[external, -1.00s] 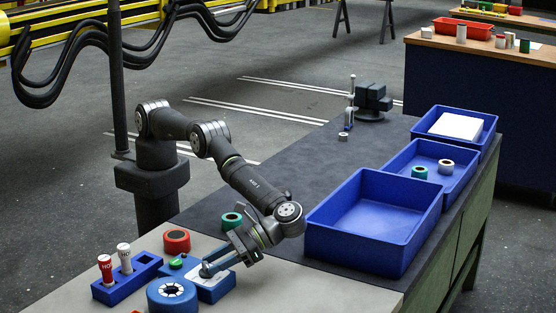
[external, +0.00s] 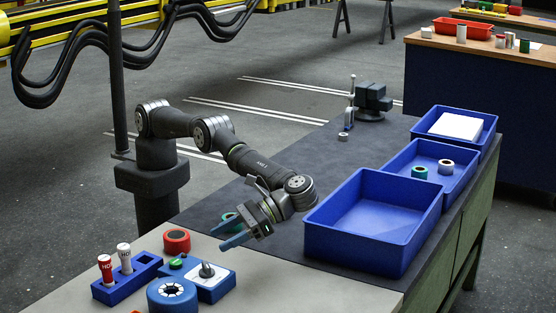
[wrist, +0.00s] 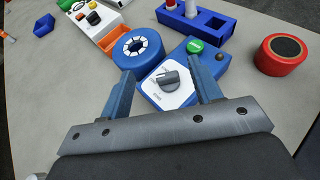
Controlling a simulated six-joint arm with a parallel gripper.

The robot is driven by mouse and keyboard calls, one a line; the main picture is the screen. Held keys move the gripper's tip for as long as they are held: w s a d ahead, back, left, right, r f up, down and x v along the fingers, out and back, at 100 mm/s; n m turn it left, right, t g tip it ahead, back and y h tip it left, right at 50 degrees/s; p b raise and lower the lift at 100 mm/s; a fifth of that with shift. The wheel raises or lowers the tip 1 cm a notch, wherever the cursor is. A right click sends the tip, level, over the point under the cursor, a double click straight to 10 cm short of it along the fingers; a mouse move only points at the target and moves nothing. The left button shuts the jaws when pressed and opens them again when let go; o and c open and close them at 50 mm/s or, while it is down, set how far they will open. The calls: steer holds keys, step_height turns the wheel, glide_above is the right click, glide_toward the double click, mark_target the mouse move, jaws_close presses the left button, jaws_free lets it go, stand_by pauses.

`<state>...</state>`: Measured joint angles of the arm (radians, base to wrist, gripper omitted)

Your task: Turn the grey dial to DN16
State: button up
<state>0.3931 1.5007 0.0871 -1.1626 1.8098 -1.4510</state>
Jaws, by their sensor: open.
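The grey dial (external: 207,270) stands on a white plate on top of a blue box (external: 216,291). It also shows in the wrist view (wrist: 168,78), where its pointer bar lies roughly level across the plate. The small marks around it are too blurred to read surely. My gripper (external: 229,231) is open and empty, above and to the upper right of the dial, apart from it. In the wrist view my two blue fingers (wrist: 158,80) frame the dial from either side, with nothing between them touching it.
A blue ring-shaped part (external: 172,294) sits left of the box. A green button (external: 176,263), a red round part (external: 177,241) and a blue rack (external: 127,280) with two cylinders stand nearby. Blue bins (external: 372,220) stand at right.

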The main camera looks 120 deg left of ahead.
steer(key=shift+r, duration=0.85)
steer(key=c, duration=0.3)
steer(key=shift+s+d, duration=0.1)
steer(key=shift+d, duration=0.15)
steer(key=shift+c, duration=0.9)
steer(key=m+t+y, duration=0.8)
steer(key=m+t, duration=0.4)
steer(key=m, duration=0.6)
glide_toward(206, 264)
steer(key=x, duration=0.8)
steer(key=shift+f, duration=0.2)
